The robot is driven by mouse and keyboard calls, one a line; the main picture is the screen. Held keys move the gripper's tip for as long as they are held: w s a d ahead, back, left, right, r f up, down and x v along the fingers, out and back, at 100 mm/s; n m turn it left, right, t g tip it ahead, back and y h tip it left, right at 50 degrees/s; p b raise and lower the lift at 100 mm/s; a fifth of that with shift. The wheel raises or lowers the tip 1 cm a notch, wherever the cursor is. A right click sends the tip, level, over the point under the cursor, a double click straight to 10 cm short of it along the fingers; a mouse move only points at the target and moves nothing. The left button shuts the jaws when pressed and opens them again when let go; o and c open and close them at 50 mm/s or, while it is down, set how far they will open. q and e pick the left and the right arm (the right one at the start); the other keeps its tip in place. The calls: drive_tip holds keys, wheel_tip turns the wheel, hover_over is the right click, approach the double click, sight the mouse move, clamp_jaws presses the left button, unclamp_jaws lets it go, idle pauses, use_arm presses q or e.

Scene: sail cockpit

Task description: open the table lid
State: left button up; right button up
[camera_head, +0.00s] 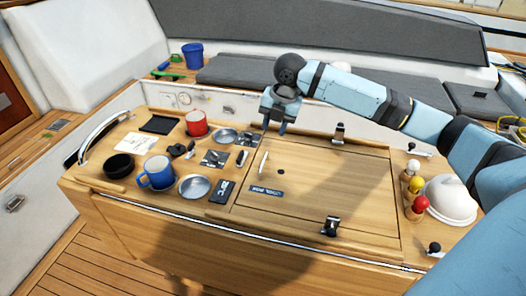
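The table lid (330,185) is a flat square wooden panel in the right half of the cockpit table; it lies closed, level with the top. A small white bar (263,163) stands near its left edge, beside a dark hole (281,171) and a dark label (266,191). Dark metal fittings sit at its far edge (338,133) and near edge (331,226). My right gripper (275,129) points down above the lid's far left corner, apart from the bar; its two fingers are spread with nothing between them. My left gripper is out of view.
Left of the lid stand a blue mug (157,172), a red mug (196,123), metal dishes (194,187) and a black bowl (119,165). Right are a white dome (450,199) and egg cups (413,186). A blue bucket (193,56) stands on the far bench.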

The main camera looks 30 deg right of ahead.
sight(265, 159)
drive_tip(key=f, duration=0.4)
drive_tip(key=w+a+f, duration=0.1)
drive_tip(key=f, duration=0.2)
drive_tip(key=w+f, duration=0.1)
drive_tip(key=f, duration=0.3)
drive_tip(key=shift+a+f+p, duration=0.25)
drive_tip(key=shift+f+p, duration=0.1)
drive_tip(key=shift+c, duration=0.2)
clamp_jaws()
